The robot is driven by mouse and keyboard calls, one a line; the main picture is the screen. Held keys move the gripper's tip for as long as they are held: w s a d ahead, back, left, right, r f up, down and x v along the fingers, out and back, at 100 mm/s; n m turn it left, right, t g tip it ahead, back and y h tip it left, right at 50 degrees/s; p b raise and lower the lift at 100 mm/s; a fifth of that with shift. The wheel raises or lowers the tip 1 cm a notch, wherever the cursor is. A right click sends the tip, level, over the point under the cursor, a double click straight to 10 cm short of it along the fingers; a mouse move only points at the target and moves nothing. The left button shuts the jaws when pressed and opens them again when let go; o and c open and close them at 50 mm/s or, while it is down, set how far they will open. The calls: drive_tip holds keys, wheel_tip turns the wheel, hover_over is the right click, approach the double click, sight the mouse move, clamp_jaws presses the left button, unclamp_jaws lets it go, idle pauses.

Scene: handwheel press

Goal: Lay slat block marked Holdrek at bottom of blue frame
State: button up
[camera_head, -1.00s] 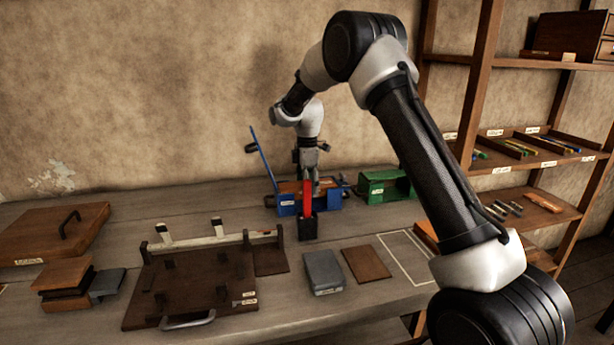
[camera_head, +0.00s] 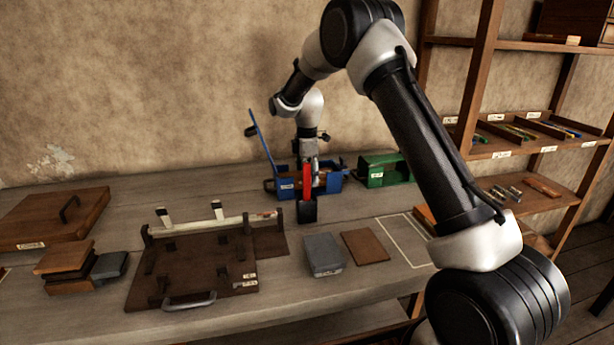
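The blue frame (camera_head: 286,187) stands at the back middle of the table, with a tall blue bar or lid tilted up at its left. Brown wood shows inside it. My gripper (camera_head: 308,168) points down at the blue frame, behind a red upright piece on a black block. Its fingertips are hidden, so I cannot tell whether it is open or holds anything. I cannot read the name Holdrek on any label. A grey block (camera_head: 323,254) with a small label and a flat brown slat (camera_head: 365,247) lie in front on the table.
A red upright piece on a black block (camera_head: 307,211) stands before the blue frame. A green open box (camera_head: 386,169) is to its right. A dark board with a handle (camera_head: 195,270), stacked blocks (camera_head: 72,268) and a wooden lid (camera_head: 50,222) fill the left. Shelves stand right.

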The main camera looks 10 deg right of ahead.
drive_tip(key=shift+f, duration=0.7)
idle(1.1)
drive_tip(key=o, duration=1.3)
drive_tip(key=shift+o, duration=1.1)
drive_tip(key=shift+r, duration=3.55)
